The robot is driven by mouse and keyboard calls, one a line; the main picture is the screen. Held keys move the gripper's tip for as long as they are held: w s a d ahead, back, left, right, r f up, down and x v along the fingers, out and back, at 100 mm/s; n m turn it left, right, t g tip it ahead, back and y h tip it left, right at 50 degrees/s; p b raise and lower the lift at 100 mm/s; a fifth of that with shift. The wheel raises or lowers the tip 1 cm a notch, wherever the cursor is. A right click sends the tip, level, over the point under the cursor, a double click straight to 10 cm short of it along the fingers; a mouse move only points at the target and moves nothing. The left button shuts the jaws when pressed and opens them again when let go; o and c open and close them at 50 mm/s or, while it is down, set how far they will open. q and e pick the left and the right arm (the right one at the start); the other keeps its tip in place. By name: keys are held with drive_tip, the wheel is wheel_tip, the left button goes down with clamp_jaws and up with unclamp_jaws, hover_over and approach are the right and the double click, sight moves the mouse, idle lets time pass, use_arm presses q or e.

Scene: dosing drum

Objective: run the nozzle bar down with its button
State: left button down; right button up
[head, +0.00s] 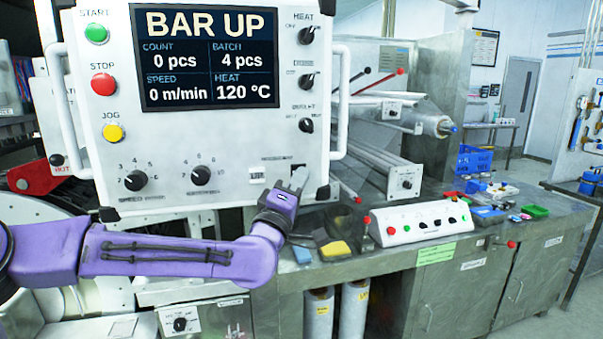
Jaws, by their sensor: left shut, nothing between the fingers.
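A white control panel (222,150) fills the upper left. Its screen (205,55) reads "BAR UP", 0 pcs, 4 pcs batch, 0 m/min and heat 120 °C. My left gripper (299,177) is shut and empty, in front of the panel's lower right. Its fingertips overlap the lower part of a small dark button or switch (298,167), partly hiding it; I cannot tell whether they touch. I cannot make out the nozzle bar for certain. My right gripper is out of view.
The panel also carries green START (96,34), red STOP (104,84) and yellow JOG (113,133) buttons and several black knobs. A white button box (420,222) stands on the steel bench at right, with a yellow block (335,250) nearby.

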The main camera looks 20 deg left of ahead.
use_arm(q)
drive_tip(key=shift+s+d+b, duration=0.35)
drive_tip(key=shift+s+d, duration=0.05)
drive_tip(key=shift+s, duration=0.25)
drive_tip(key=shift+s+d+b, duration=0.35)
drive_tip(key=shift+s+d, duration=0.4)
drive_tip(key=shift+s, duration=0.3)
drive_tip(key=shift+s+d+b, duration=0.3)
drive_tip(key=shift+s+d, duration=0.4)
drive_tip(key=shift+s, duration=0.3)
